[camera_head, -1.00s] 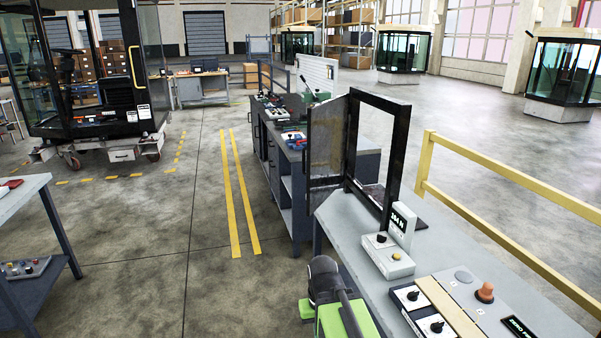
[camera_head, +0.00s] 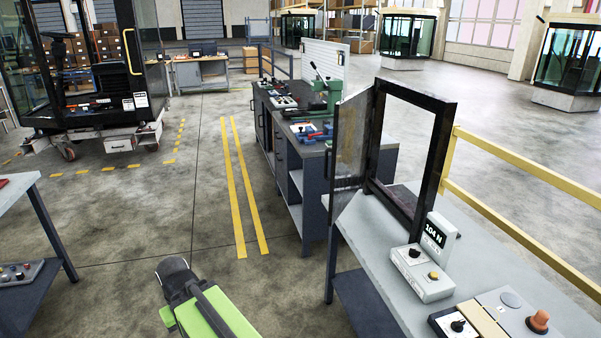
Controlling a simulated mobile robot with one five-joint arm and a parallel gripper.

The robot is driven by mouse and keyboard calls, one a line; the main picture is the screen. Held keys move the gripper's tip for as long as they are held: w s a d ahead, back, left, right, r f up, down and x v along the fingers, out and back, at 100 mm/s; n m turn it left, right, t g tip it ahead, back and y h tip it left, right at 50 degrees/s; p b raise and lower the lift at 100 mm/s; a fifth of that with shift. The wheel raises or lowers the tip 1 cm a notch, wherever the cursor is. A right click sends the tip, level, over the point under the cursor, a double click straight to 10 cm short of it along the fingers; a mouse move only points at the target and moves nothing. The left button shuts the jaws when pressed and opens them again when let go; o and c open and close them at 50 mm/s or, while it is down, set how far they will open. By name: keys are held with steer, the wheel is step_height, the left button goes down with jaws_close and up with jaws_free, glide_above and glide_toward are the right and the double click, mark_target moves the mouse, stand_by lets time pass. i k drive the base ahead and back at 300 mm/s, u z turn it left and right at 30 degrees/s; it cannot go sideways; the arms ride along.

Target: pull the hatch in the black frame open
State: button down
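The black frame (camera_head: 443,155) stands upright on the grey bench at right of centre. The hatch (camera_head: 349,150), a dark-edged, see-through panel, hangs at the frame's left side. It stands swung out at an angle, and the frame's opening is clear. My green and dark arm (camera_head: 215,312) shows at the bottom, left of the bench and well apart from the hatch. My gripper's fingers do not show. Nothing of mine touches the hatch.
A display box reading 104 N (camera_head: 424,270) stands beside the frame on the grey bench (camera_head: 372,250). A yellow rail (camera_head: 520,165) runs behind it. A workbench with tools (camera_head: 290,130) stands beyond. Another table (camera_head: 15,190) is at left. The floor between is free.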

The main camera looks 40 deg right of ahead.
mark_target(352, 115)
steer(key=u, duration=0.05)
steer(key=i, duration=0.95)
steer(key=z, duration=0.3)
